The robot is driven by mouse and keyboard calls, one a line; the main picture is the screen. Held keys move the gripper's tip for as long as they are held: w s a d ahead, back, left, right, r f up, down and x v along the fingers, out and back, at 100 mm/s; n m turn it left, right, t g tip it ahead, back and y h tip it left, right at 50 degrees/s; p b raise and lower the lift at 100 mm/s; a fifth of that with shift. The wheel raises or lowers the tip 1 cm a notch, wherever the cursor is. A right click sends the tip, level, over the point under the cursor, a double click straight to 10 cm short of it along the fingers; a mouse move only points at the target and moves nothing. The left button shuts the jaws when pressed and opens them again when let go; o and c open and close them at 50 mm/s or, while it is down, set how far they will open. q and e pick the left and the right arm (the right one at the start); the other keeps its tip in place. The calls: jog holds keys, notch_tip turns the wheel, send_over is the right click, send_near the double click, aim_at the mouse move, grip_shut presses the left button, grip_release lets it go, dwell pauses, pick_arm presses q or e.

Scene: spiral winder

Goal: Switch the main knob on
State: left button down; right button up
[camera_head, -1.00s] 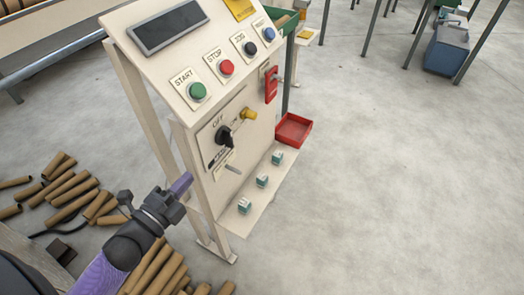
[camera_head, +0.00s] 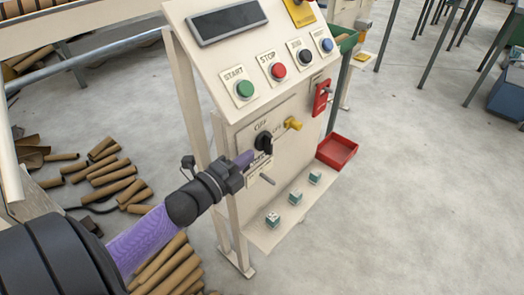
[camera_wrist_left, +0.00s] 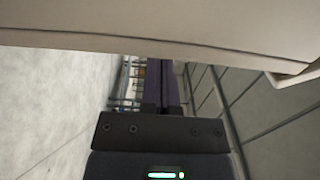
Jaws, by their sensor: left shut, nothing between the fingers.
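The main knob (camera_head: 263,142) is a black rotary knob on the lower front plate of the cream control panel (camera_head: 222,110). An OFF label is printed above it. My left gripper (camera_head: 245,158) reaches in from the left, its purple fingers shut and empty. The fingertips are just left of and below the knob; I cannot tell whether they touch it. In the left wrist view the shut fingers (camera_wrist_left: 160,85) point ahead beneath a cream panel edge, and the knob is not visible there. My right gripper is not in view.
Green (camera_head: 244,89), red (camera_head: 278,71), black and blue buttons sit on the sloped face above. A yellow knob (camera_head: 292,124) and a red lockout tag (camera_head: 321,98) are to the right. Cardboard tubes (camera_head: 112,180) lie on the floor at left.

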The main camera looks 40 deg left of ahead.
aim_at(268, 138)
pick_arm(q)
jog(key=w+b, duration=0.1)
jog(key=w, duration=0.3)
jog(key=shift+d+f, duration=0.1)
jog(key=shift+d, duration=0.05)
jog(key=shift+w+b, duration=0.3)
jog(key=shift+w, duration=0.1)
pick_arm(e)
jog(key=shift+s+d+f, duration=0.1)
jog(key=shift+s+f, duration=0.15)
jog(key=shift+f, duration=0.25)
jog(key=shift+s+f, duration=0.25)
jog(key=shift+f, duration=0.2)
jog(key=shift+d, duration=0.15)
pick_arm(q)
jog(key=w+r+p, duration=0.1)
jog(key=p, duration=0.2)
jog(key=shift+r, duration=0.15)
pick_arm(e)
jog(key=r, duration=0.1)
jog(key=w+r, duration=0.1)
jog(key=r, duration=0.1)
